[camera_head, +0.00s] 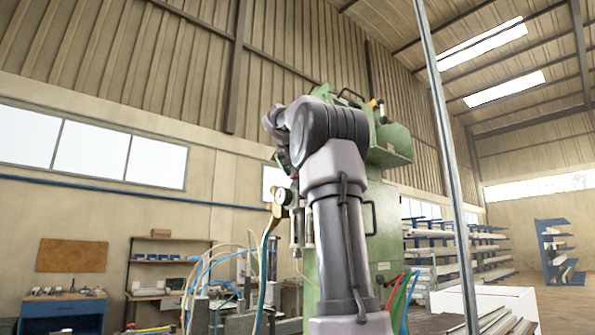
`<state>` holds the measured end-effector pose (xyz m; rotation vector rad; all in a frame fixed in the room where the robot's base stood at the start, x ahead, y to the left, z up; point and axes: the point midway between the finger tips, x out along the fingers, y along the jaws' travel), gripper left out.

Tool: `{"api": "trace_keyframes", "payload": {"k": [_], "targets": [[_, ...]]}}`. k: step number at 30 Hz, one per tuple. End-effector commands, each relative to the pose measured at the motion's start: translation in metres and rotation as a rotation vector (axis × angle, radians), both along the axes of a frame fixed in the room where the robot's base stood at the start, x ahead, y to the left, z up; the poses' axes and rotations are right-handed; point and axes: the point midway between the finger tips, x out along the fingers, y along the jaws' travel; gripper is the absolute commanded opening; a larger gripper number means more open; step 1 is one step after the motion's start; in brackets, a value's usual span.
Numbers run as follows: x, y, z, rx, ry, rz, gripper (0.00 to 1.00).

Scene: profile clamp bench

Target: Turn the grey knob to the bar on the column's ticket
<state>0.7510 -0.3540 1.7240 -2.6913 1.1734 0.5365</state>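The green machine column (388,228) stands in the middle of the head view, largely covered by my own raised arm. A round pressure gauge (285,197) with a white dial shows just left of my arm, with brass-coloured and grey fittings below it. I cannot make out the grey knob; it may be hidden behind my arm or too small to tell among the fittings. No ticket can be read on the column. My gripper is not in view; the far end of my arm bends away behind its upper links.
Blue, white and clear hoses (222,270) loop at the lower left of the column. Red and blue hoses (404,300) run at its lower right. A thin metal post (447,140) crosses the view right of my arm. A blue workbench (62,312) and stocked racks (440,262) stand farther back.

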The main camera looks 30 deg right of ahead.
Motion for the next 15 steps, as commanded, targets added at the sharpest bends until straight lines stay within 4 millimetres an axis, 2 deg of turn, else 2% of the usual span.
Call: {"api": "trace_keyframes", "payload": {"k": [8, 15], "targets": [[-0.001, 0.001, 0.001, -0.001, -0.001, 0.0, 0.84], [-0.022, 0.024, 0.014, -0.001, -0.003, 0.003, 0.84]]}}
